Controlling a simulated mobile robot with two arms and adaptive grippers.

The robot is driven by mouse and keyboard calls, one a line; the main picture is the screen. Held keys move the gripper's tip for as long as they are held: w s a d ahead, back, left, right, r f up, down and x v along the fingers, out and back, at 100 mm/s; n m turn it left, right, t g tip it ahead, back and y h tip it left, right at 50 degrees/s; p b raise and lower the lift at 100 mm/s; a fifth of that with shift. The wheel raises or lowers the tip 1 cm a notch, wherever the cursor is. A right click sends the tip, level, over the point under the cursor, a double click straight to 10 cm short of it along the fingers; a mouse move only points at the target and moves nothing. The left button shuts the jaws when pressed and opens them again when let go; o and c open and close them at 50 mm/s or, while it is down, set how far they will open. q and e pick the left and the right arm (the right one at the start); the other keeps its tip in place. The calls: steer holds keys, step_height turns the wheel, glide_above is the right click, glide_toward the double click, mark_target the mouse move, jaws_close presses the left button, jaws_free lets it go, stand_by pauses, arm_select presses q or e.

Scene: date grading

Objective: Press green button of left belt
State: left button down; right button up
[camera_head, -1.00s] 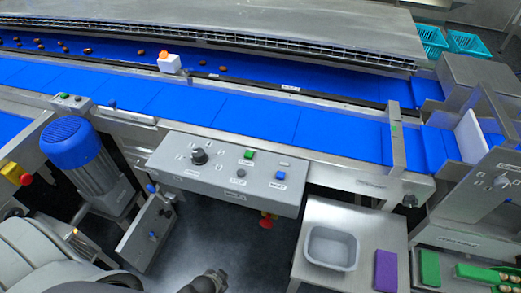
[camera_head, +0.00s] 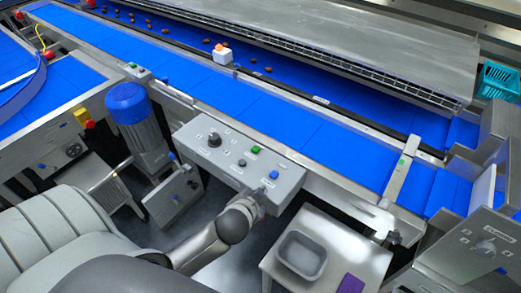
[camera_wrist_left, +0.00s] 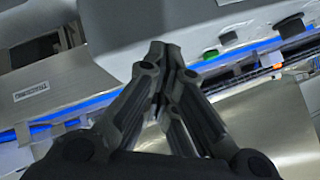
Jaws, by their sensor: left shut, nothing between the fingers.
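A grey control panel (camera_head: 237,160) is fixed to the front of the blue belt (camera_head: 232,92). It bears a green button (camera_head: 255,150), a black knob (camera_head: 214,139) and a blue button (camera_head: 274,174). My left gripper (camera_head: 252,203) is at the panel's lower front edge, partly hidden by its own wrist. In the left wrist view my left gripper (camera_wrist_left: 165,52) is shut and empty, its tips in front of the grey panel. A green button (camera_wrist_left: 210,54) shows right of the tips, apart from them. My right gripper is not in view.
A second belt (camera_head: 60,85) lies at the far left. A grey tub (camera_head: 301,255) sits on a small table at the lower right.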

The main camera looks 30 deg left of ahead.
arm_select(q)
steer(key=w+d+r+m+t+h, duration=0.25)
steer(key=w+r+m+h, duration=0.25)
steer(key=w+r+m, duration=0.35)
steer(key=w+d+r+m+t+h, duration=0.2)
steer(key=w+r+m+t+h, duration=0.25)
steer(key=w+r+m, duration=0.45)
steer(key=a+f+m+g+y, duration=0.1)
steer(key=a+f+m+g, duration=0.1)
steer(key=a, duration=0.3)
steer(key=a+f+m+g+y, duration=0.1)
steer(key=a+f+m+g, duration=0.2)
steer(key=a, duration=0.3)
steer(key=a+f+m+g+y+p, duration=0.1)
steer(key=a+f+m+g, duration=0.1)
steer(key=a, duration=0.4)
steer(key=m+g, duration=0.1)
steer(key=m, duration=0.1)
steer(key=shift+a+f+m, duration=0.2)
steer(key=shift+a+m, duration=0.05)
steer(key=shift+m, duration=0.1)
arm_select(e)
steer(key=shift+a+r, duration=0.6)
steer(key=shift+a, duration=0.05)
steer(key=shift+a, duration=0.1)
